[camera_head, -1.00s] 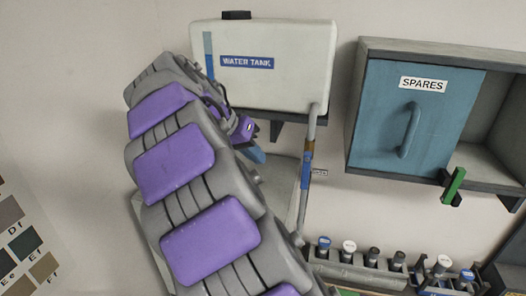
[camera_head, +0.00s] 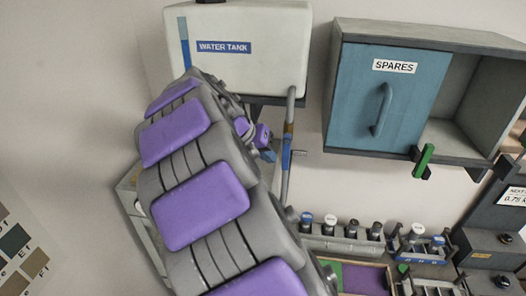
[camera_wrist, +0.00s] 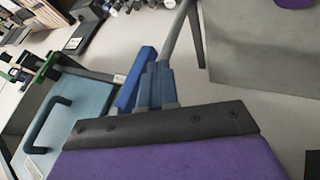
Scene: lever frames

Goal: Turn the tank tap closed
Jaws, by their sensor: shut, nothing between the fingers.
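The white water tank (camera_head: 245,75) is on the wall at the top of the head view. A grey pipe (camera_head: 291,105) runs down from its right side, with a brass-coloured fitting (camera_head: 289,128). The tap's blue lever (camera_head: 286,158) lies roughly along the pipe, pointing down. My gripper (camera_head: 268,155) is shut and empty, just left of the lever. In the wrist view the bright blue lever (camera_wrist: 138,78) is just left of my slate-blue fingers (camera_wrist: 157,72), and the pipe (camera_wrist: 181,30) rises behind them. I cannot tell whether fingers and lever touch.
A SPARES cabinet (camera_head: 350,120) with a blue door and a green-ended latch (camera_head: 424,160) is right of the pipe. Below it is a rack of several bottles (camera_head: 345,230). The wall between pipe and cabinet is mostly clear.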

